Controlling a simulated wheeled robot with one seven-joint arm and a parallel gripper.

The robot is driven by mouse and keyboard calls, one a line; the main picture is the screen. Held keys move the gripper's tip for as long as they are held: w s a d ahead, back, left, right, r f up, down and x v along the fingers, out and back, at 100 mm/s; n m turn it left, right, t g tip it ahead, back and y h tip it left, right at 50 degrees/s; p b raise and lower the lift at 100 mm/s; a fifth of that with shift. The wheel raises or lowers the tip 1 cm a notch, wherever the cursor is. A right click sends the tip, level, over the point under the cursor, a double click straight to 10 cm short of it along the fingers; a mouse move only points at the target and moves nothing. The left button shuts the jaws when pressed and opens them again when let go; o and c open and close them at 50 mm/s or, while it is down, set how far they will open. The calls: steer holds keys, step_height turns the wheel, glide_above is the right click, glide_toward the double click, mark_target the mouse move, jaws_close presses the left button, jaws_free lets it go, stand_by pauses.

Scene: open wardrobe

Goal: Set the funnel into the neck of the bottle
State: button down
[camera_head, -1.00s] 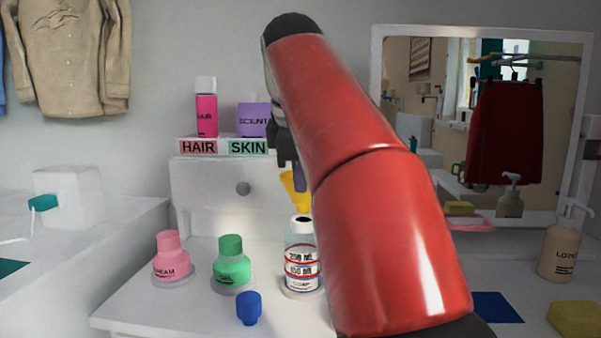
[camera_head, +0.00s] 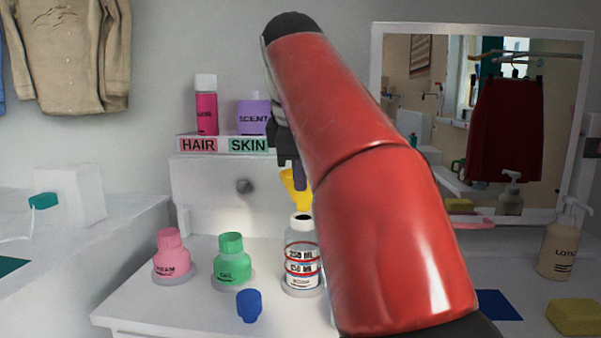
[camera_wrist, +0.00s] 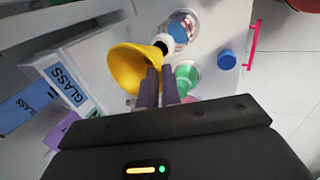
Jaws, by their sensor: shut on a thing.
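A yellow funnel (camera_head: 297,192) hangs from my gripper (camera_head: 300,175), partly hidden by my red arm in the head view. In the wrist view the funnel (camera_wrist: 132,68) sits at the tips of my gripper (camera_wrist: 157,72), which is shut on its side. The clear bottle (camera_head: 302,250), with red-ringed marks for 250 ml and 150 ml, stands upright with a dark open neck. The funnel's lower end is just above the neck, apart from it in the head view. In the wrist view the bottle (camera_wrist: 182,28) lies beyond the funnel's narrow end.
A pink cream bottle (camera_head: 171,258), a green gel bottle (camera_head: 232,262) and a blue cap (camera_head: 249,306) stand left of the bottle. A small drawer unit (camera_head: 215,190) is behind, bearing a pink bottle (camera_head: 207,108) and a purple one (camera_head: 253,117).

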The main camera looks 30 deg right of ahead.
steer(key=shift+f+b, duration=1.05)
steer(key=shift+f, duration=0.5)
steer(key=c, duration=1.5)
jaws_free()
steer(key=p+v, duration=0.3)
steer(key=v, duration=0.5)
steer(key=shift+f, duration=0.15)
steer(key=s+a+f+m+y, duration=0.1)
steer(key=s+a+f+m, duration=0.2)
steer(key=f, duration=0.8)
steer(key=s+a+f+m+t+y, duration=0.1)
steer(key=s+a+f+m, duration=0.2)
steer(key=s+f, duration=0.3)
steer(key=s+a+f+m, duration=0.3)
steer(key=s+f+m, duration=0.1)
steer(key=f, duration=1.2)
steer(key=shift+s+f+m+t+y, duration=0.3)
steer(key=shift+f+m+y, duration=0.1)
steer(key=shift+m, duration=0.2)
